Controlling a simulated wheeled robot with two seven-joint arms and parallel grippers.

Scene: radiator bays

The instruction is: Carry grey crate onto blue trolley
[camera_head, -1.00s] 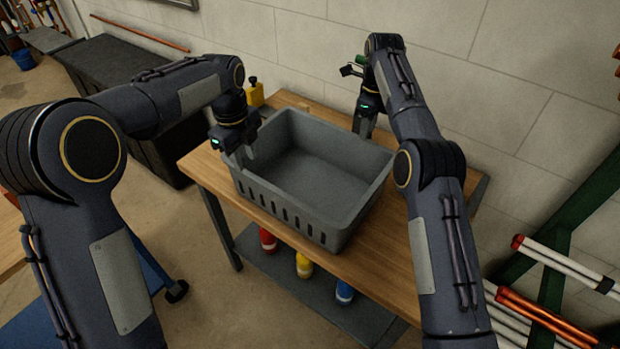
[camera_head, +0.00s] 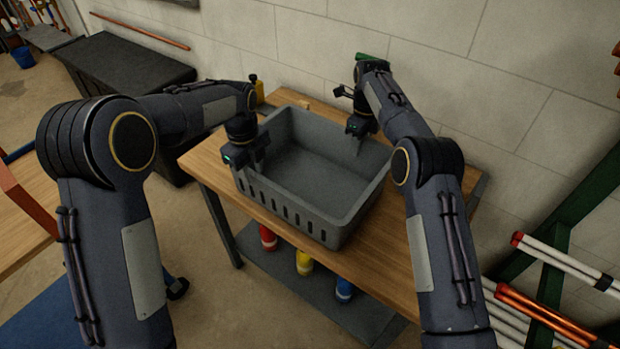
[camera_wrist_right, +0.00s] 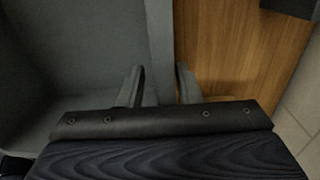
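The grey crate (camera_head: 318,212), open-topped with slotted sides, sits upright on a wooden workbench (camera_head: 388,262). It looks empty. My left gripper (camera_head: 258,160) is at the crate's left wall. My right gripper (camera_head: 357,143) is at the far right part of the rim. In the right wrist view the crate's rim (camera_wrist_right: 160,35) runs between the two fingers of this gripper (camera_wrist_right: 161,82), very close to both. Whether either gripper is clamped is not clear. The blue trolley (camera_head: 40,318) shows partly at the lower left; my left arm hides much of it.
Red, yellow and blue bottles stand on the lower shelf (camera_head: 325,300). A block wall (camera_head: 450,60) closes the back. Green racking with pipes (camera_head: 560,262) stands right. A dark chest (camera_head: 120,65) is at the back left.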

